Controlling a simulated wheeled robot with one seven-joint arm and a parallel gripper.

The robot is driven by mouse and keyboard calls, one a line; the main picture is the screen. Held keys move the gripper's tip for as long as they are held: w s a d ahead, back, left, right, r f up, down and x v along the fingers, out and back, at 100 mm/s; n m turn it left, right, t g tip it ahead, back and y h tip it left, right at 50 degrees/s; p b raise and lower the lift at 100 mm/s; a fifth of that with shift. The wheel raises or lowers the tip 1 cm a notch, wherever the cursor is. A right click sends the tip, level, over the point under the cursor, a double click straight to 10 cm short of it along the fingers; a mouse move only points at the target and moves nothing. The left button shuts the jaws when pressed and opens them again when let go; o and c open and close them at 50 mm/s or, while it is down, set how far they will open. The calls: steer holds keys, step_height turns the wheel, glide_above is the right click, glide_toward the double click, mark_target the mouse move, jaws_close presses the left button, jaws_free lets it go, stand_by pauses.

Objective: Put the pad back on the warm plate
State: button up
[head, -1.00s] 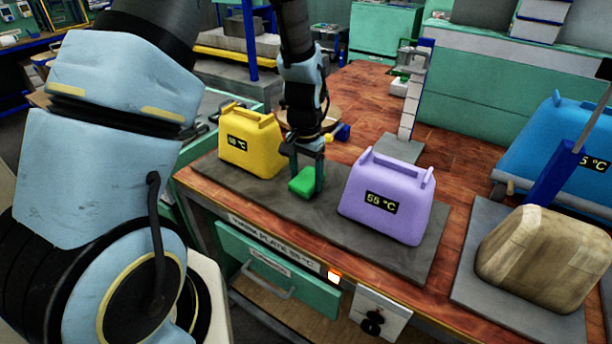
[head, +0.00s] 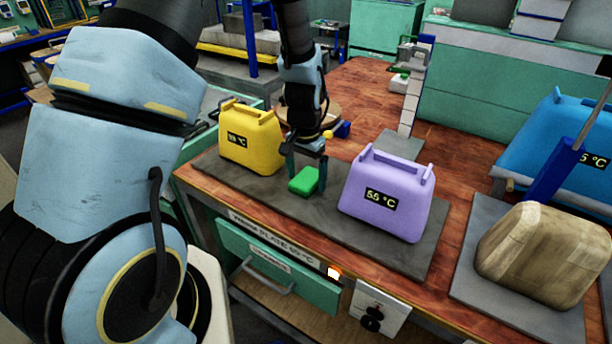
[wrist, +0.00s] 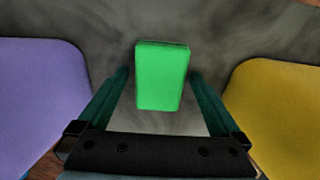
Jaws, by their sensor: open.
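A small green pad (head: 304,181) lies on the dark grey plate (head: 265,192) on the wooden bench, between a yellow case and a purple case. The label on the bench edge below this plate (head: 270,237) seems to read warm plate, with a temperature. My gripper (head: 307,172) is open just above and around the pad. In the wrist view the green pad (wrist: 162,76) sits between the two fingers (wrist: 159,85), with a gap on each side. Nothing is held.
The yellow case (head: 250,140) stands close on the left, and the purple case (head: 388,195), showing 55 °C, close on the right. A second grey plate (head: 478,245) carries a beige lumpy block (head: 538,255). A blue case (head: 560,150) stands at the far right.

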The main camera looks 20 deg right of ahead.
mark_target(305, 179)
step_height(305, 179, up, 12)
steer(key=b, duration=0.2)
steer(key=s+a+r+n, duration=0.1)
steer(key=a+n, duration=0.3)
steer(key=a, duration=0.9)
steer(key=s+a+r+n+t, duration=0.1)
steer(key=s+a+n, duration=0.2)
steer(key=a, duration=1)
steer(key=shift+s+r+n, duration=0.15)
steer(key=shift+r+n, duration=0.05)
steer(key=shift+n, duration=0.8)
